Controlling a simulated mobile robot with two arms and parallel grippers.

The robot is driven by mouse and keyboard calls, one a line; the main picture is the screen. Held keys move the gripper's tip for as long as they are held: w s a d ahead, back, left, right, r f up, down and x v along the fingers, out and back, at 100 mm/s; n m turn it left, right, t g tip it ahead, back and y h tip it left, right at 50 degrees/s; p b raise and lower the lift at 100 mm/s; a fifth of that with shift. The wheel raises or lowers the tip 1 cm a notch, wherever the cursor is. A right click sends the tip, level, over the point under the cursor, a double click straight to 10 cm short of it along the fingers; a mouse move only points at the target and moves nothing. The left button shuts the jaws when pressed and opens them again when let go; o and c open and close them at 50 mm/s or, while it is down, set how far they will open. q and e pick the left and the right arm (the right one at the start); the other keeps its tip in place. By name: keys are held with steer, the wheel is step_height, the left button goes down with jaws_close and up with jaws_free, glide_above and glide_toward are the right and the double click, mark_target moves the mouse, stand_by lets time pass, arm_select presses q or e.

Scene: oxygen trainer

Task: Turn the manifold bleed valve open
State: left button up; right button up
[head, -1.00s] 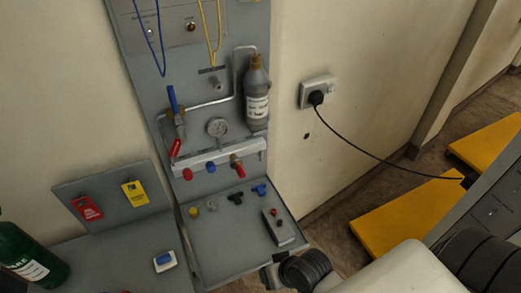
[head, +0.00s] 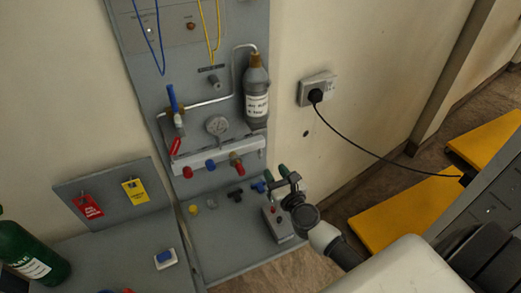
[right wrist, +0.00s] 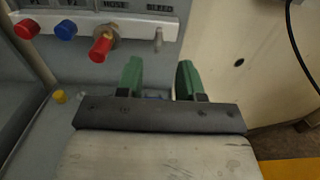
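The bleed valve (right wrist: 158,40) is a small metal stem under the "BLEED" label at the right end of the pale manifold bar (right wrist: 205,29). The manifold (head: 215,157) also shows in the head view, where the valve is too small to make out clearly. My right gripper (head: 277,174) is open, with green fingertips, just below the manifold's right end. In the right wrist view its two fingers (right wrist: 160,80) stand apart with nothing between them, below the valve and not touching it. My left gripper is not in view.
Red (right wrist: 26,29), blue (right wrist: 65,30) and brass-based red (right wrist: 102,46) fittings line the manifold left of the valve. A grey bottle (head: 257,95) and gauge (head: 217,127) are above. A grey box (head: 278,224) and small parts lie on the shelf below.

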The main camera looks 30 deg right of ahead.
mark_target(261, 152)
steer(key=w, duration=1)
steer(key=shift+w+d, duration=0.25)
jaws_close()
